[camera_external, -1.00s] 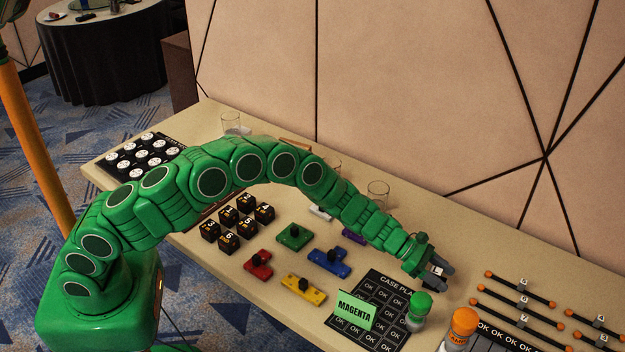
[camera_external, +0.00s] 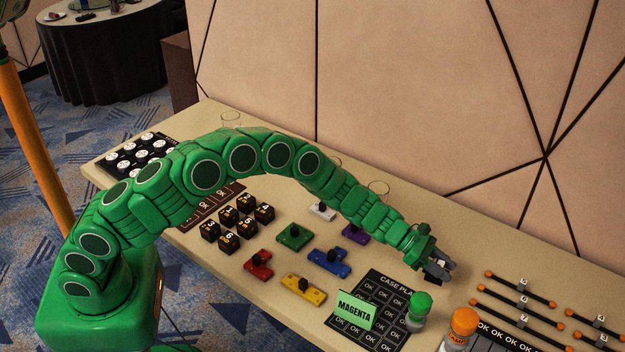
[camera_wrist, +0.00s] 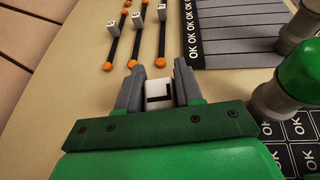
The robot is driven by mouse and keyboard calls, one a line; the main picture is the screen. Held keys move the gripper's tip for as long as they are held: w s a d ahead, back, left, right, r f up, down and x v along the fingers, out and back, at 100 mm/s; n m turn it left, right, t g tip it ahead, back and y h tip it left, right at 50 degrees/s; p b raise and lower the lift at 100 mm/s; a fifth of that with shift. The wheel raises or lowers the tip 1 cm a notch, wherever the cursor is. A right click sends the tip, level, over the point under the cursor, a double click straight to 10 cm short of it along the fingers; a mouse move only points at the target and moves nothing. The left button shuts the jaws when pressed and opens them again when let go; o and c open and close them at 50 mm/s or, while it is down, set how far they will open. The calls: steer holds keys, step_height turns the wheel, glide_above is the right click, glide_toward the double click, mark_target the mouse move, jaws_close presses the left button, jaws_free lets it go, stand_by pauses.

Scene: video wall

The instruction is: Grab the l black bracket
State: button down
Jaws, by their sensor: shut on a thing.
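My gripper (camera_external: 447,268) is above the right part of the table, beyond the dark case mat. In the wrist view my gripper (camera_wrist: 158,92) has its two grey fingers closed on a small piece. This piece, the l black bracket (camera_wrist: 158,90), shows a white face with a black mark, partly hidden by the fingers and the gripper's green edge. In the outside view a dark bit of the bracket (camera_external: 432,281) shows below the fingers. I cannot tell whether it touches the table.
The case mat (camera_external: 362,337) carries a green MAGENTA sign (camera_external: 356,311). A green-capped bottle (camera_external: 419,308) and an orange-capped bottle (camera_external: 463,326) stand near my gripper. Several black rods with orange ends (camera_external: 515,300) lie to the right. Coloured pieces and black numbered cubes (camera_external: 229,244) lie left.

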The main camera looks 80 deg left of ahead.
steer(key=s+r, duration=1)
steer(key=s, duration=0.4)
